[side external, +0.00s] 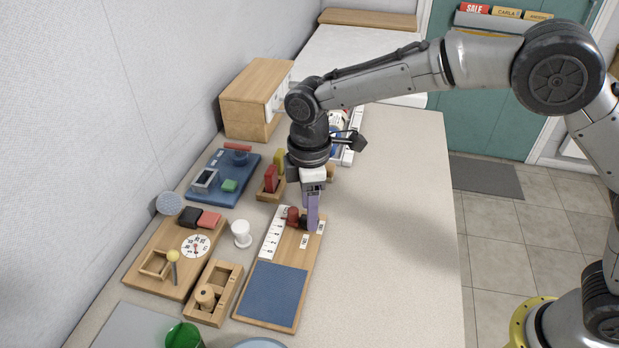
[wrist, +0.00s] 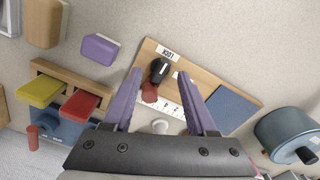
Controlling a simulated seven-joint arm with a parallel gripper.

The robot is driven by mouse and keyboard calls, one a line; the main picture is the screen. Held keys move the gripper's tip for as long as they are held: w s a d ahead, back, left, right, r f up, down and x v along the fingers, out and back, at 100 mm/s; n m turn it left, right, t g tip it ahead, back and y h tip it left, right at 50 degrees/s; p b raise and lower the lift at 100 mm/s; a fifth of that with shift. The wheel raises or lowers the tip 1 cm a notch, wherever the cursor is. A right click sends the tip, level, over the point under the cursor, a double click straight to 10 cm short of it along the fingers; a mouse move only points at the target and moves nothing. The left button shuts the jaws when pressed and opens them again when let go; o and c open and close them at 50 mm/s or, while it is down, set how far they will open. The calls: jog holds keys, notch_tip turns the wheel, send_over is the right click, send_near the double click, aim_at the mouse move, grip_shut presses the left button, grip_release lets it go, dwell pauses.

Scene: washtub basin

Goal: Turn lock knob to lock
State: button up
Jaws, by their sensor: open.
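The lock knob is a black handle (wrist: 159,70) on a wooden board (wrist: 262,101), beside a "LOCK" label (wrist: 168,53) in the wrist view. A red piece (wrist: 150,94) sits close to it; whether they are one part I cannot tell. In the side view the red piece (side external: 292,214) shows at the far end of the board (side external: 268,323), with the knob partly hidden by a finger. My gripper (wrist: 160,73) is open, its purple fingers on either side of the knob with gaps showing. In the side view my gripper (side external: 312,226) points down over the board's far end.
A blue pad (side external: 275,292) covers the near part of the board. A white spool (side external: 241,233) and a wooden peg block (side external: 212,292) stand to its left. Red and yellow blocks (side external: 270,180) stand behind. The table right of the board (side external: 390,230) is clear.

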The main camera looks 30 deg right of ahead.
notch_tip(320, 180, up, 13)
jog(key=shift+f, duration=0.2)
dwell(0.4)
jog(key=s+d+r+m+t, duration=0.2)
jog(key=s+d+r, duration=0.1)
jog(key=d+r, duration=0.7)
jog(key=s+d+r+m+t, duration=0.2)
jog(key=s+d+m, duration=0.1)
jog(key=s+d, duration=0.5)
jog(key=s+d+f+m, duration=0.3)
jog(key=s+f+m, duration=0.1)
jog(key=s+f, duration=0.2)
jog(key=s+d+f+m+t, duration=0.1)
jog(key=s+d+f+m, duration=0.2)
jog(key=s, duration=0.6)
notch_tip(320, 180, down, 3)
jog(key=shift+d+r+m+t, duration=0.15)
jog(key=shift+m+t, duration=0.15)
jog(key=shift+m, duration=0.5)
